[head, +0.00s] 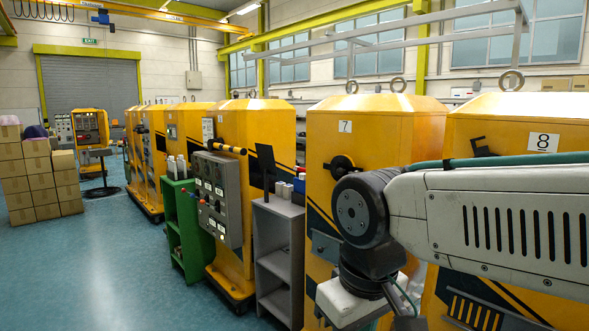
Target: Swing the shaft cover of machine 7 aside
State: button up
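Machine 7 (405,135) is a yellow cabinet with a white "7" plate near the top of its front. Below the plate sits a dark round fitting with a short arm (342,166), which looks like the shaft cover; I cannot tell whether it covers a shaft. My arm reaches in from the right, and its dark joint is in front of the cabinet's front, just below and right of the fitting. The lower front of machine 7 is partly hidden behind my arm. My gripper is not in view, so its state and distance to the cover are hidden.
Machine 8 (559,117) stands close on the right, partly behind my arm. A grey shelf (276,235) and a green shelf (189,232) stand left of machine 7, with a grey control box (215,195) between them. Stacked cartons (40,170) stand far left; the blue floor (105,265) is clear.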

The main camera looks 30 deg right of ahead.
aim_at(338, 170)
jog(key=i, duration=0.65)
jog(key=z, duration=0.65)
jog(key=i, duration=0.45)
jog(key=z, duration=0.45)
jog(key=k, duration=1.25)
jog(key=u, duration=0.75)
jog(key=i, duration=1.25)
